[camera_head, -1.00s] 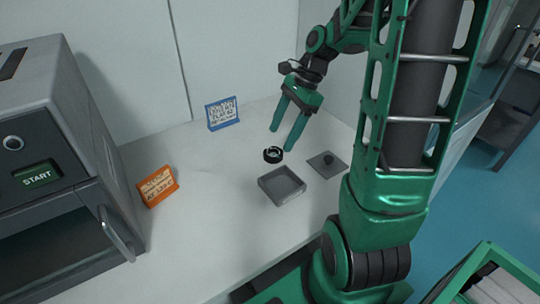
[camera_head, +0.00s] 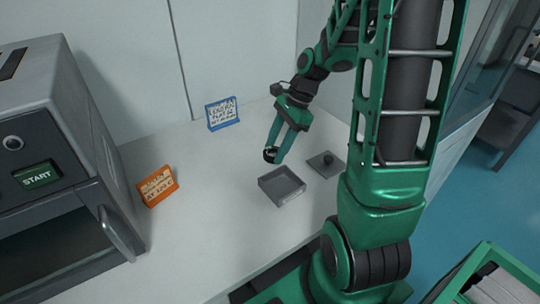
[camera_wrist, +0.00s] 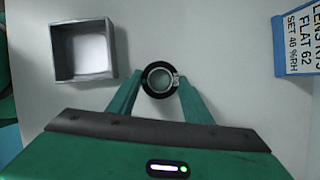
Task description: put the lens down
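The lens (camera_wrist: 160,80) is a round glass in a black ring mount. In the wrist view it sits between the two green fingertips of my gripper (camera_wrist: 160,87), which meet the ring on both sides. In the head view the lens (camera_head: 269,155) shows at the tips of my gripper (camera_head: 276,155), partly hidden by the fingers. It is at or very near the white tabletop; I cannot tell whether it touches it. A shallow grey square tray (camera_head: 282,186) stands open and empty in front of it, and it also shows in the wrist view (camera_wrist: 114,50).
A dark grey plate with a round knob (camera_head: 326,163) lies right of the tray. A blue-framed sign (camera_head: 223,114) stands at the back and an orange-framed sign (camera_head: 158,186) at the left, next to a grey machine (camera_head: 75,190) with a START button. The tabletop between is clear.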

